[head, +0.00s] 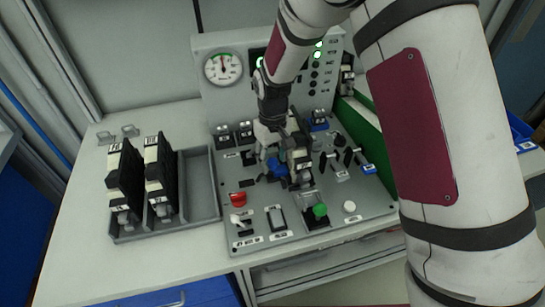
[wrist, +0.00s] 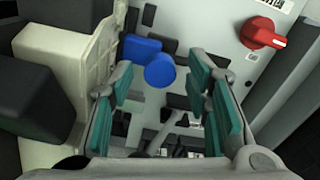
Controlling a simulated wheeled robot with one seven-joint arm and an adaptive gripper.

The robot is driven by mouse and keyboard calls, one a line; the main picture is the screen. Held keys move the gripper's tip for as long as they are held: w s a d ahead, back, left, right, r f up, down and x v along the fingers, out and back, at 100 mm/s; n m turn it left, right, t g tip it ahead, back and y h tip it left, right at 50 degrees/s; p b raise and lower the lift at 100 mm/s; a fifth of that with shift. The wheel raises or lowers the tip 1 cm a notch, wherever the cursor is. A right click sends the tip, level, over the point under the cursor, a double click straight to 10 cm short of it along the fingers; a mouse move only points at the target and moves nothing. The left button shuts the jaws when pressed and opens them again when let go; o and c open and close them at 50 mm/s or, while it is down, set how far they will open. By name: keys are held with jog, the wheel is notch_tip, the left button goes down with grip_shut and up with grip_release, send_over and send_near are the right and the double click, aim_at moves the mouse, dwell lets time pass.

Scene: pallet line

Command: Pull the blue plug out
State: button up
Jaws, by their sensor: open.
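A blue plug (head: 277,166) sits on the sloped grey control panel (head: 225,172), partly hidden by my gripper (head: 283,160). In the wrist view the blue plug (wrist: 160,70) shows a round end, with a blue block beside it. My gripper (wrist: 161,78) is open, with one teal-padded finger on each side of the plug's round end in the picture. The pads do not appear to touch it. Whether the plug lies at fingertip depth or beyond is hard to tell.
A red knob (wrist: 263,33) is at the upper right in the wrist view. A green button (head: 320,211) and several switches crowd the panel. A grey tray (head: 200,190) with black-and-white modules stands to the left. The upright gauge panel (head: 240,42) is behind.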

jog(key=shift+c, duration=0.5)
grip_shut()
jog(key=shift+s+a, duration=0.2)
jog(key=shift+a, duration=0.6)
jog(key=shift+s+a, duration=0.2)
jog(key=shift+a, duration=0.55)
jog(key=shift+o, duration=0.5)
grip_release()
jog(key=shift+r, duration=0.15)
notch_tip(320, 180, up, 12)
